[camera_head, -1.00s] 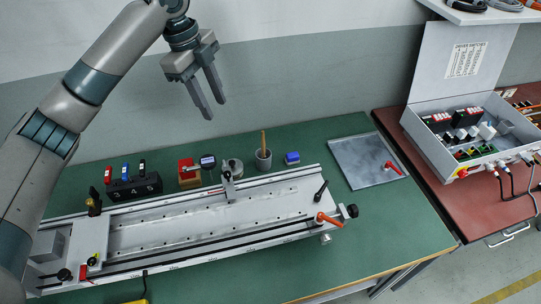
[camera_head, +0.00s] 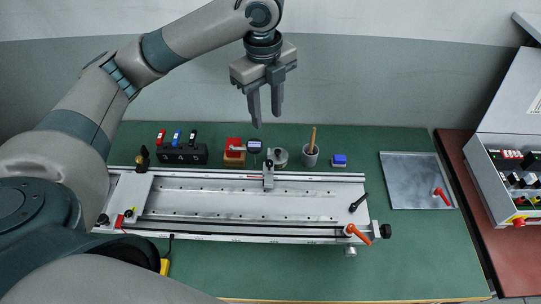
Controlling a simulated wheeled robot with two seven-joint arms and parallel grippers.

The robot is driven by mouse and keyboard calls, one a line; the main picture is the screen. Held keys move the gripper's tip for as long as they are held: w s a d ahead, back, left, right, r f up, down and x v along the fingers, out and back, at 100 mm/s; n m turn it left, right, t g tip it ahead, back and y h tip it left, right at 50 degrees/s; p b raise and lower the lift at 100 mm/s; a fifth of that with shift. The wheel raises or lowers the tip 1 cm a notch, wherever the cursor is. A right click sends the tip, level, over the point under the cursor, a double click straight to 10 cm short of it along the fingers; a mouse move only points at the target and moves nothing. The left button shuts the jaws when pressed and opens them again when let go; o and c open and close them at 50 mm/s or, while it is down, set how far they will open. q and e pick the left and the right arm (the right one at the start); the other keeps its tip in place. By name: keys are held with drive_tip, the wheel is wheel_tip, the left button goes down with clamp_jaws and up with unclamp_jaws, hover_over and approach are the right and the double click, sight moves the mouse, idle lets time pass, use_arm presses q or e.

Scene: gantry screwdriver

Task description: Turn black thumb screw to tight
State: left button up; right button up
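A long silver gantry rail (camera_head: 230,203) lies across the green bench. A black round knob (camera_head: 386,231) sits at its right end, just right of an orange lever (camera_head: 357,233). Another black knob (camera_head: 103,219) is at the left end, and a black lever (camera_head: 358,203) stands near the right end. I cannot tell which of these is the thumb screw or how tight it is. My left gripper (camera_head: 266,112) hangs empty in front of the wall, above the back of the bench, apart from the rail. Its two fingers are open, pointing down. My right gripper is not in view.
Behind the rail stand a black holder (camera_head: 182,155), a dial gauge (camera_head: 254,146), a brush cup (camera_head: 310,156) and a blue block (camera_head: 339,160). A grey plate (camera_head: 414,180) lies right of the rail. An open case (camera_head: 514,140) is at the far right.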

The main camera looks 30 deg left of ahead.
sight(269, 162)
use_arm(q)
drive_tip(key=f+p, duration=0.1)
drive_tip(key=f, duration=0.4)
drive_tip(key=f+p, duration=0.1)
drive_tip(key=f, duration=0.5)
drive_tip(key=f+p, duration=0.1)
drive_tip(key=f, duration=0.5)
drive_tip(key=shift+w+d+f, duration=0.1)
drive_tip(key=shift+w+f, duration=0.05)
drive_tip(key=shift+w, duration=0.1)
drive_tip(key=shift+c, duration=1)
clamp_jaws()
